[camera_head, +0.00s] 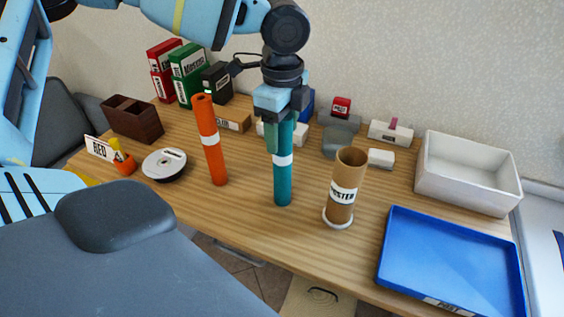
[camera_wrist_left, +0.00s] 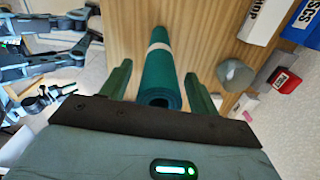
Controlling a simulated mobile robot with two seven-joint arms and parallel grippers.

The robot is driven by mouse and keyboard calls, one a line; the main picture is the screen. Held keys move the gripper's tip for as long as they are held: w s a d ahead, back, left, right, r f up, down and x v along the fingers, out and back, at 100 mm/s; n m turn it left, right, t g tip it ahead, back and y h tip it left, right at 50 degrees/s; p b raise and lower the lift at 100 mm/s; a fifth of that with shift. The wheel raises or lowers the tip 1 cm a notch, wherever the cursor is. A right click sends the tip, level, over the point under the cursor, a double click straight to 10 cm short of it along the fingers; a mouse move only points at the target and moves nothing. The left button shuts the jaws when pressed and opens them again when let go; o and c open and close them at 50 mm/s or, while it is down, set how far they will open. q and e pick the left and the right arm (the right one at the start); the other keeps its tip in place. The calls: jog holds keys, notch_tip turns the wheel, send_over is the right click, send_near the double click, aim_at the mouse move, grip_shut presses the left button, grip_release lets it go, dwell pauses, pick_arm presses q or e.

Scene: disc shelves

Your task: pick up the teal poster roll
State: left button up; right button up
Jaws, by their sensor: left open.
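The teal poster roll (camera_head: 283,180) stands upright on the wooden table, with a white band around its middle. It also shows in the left wrist view (camera_wrist_left: 160,75), its open end toward the camera. My left gripper (camera_head: 278,140) is above and around the roll's upper part in the head view. In the left wrist view its two fingers (camera_wrist_left: 160,88) are open, one on each side of the roll, with gaps visible. The roll's top is hidden behind the gripper in the head view. My right gripper is not in view.
An orange roll (camera_head: 211,145) stands left of the teal one. A brown cardboard tube (camera_head: 345,180) stands close on the right. A blue tray (camera_head: 450,262) and a white bin (camera_head: 468,180) lie farther right. A disc stack (camera_head: 164,164) and boxes (camera_head: 188,72) are at the left and back.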

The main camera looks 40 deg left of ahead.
pick_arm(q)
jog(key=shift+f, duration=0.1)
jog(key=c, duration=1.3)
